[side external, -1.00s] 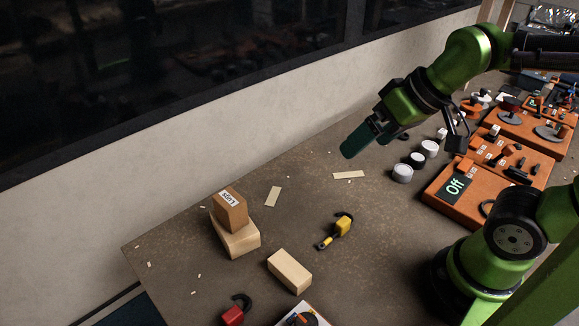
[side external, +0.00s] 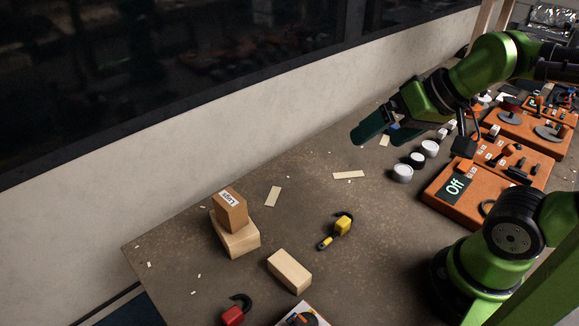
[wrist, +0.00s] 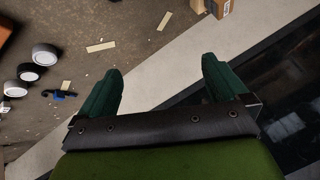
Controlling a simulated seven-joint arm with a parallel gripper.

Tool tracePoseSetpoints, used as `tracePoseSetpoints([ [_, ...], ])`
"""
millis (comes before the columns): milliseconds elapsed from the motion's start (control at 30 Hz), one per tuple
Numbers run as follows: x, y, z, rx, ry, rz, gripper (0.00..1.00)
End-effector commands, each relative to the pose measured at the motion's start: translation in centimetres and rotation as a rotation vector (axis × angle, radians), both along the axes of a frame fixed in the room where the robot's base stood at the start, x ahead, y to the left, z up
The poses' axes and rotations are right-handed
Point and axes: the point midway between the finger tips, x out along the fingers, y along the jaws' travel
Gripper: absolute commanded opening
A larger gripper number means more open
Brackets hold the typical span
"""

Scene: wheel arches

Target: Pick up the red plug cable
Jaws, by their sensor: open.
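The red plug (side external: 232,316) with its short black curled cable (side external: 241,299) lies on the table at the bottom edge of the side view. Its lower part is cut off by the frame. I do not see it in the wrist view. My gripper (side external: 376,138) is open and empty, high over the far side of the table, well away from the red plug. In the wrist view, the two green fingers (wrist: 161,70) stand wide apart with nothing between them, over the table edge and pale wall.
A yellow plug (side external: 343,225) lies mid-table. A cardboard box (side external: 230,212) sits on a wooden block (side external: 236,240); another block (side external: 290,271) lies nearer the red plug. A blue plug (wrist: 59,94) lies near several round pots. Orange panels (side external: 465,195) fill the right side.

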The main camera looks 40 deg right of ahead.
Motion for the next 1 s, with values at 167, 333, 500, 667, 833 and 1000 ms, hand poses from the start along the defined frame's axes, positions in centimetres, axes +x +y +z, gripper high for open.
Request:
tracePoseSetpoints([
  [167,0.0,0.0,0.0,0.000,0.000,0.000,0.85],
  [333,0.0,0.0,0.0,0.000,0.000,0.000,0.66],
  [500,0.0,0.0,0.0,0.000,0.000,0.000,0.66],
  [667,0.0,1.2,-0.8,-0.001,0.033,0.051,0.66],
  [833,1.8,5.9,-1.8,-0.036,0.146,0.230,0.66],
  [1000,3.9,12.9,-2.6,-0.097,0.291,0.400,0.66],
])
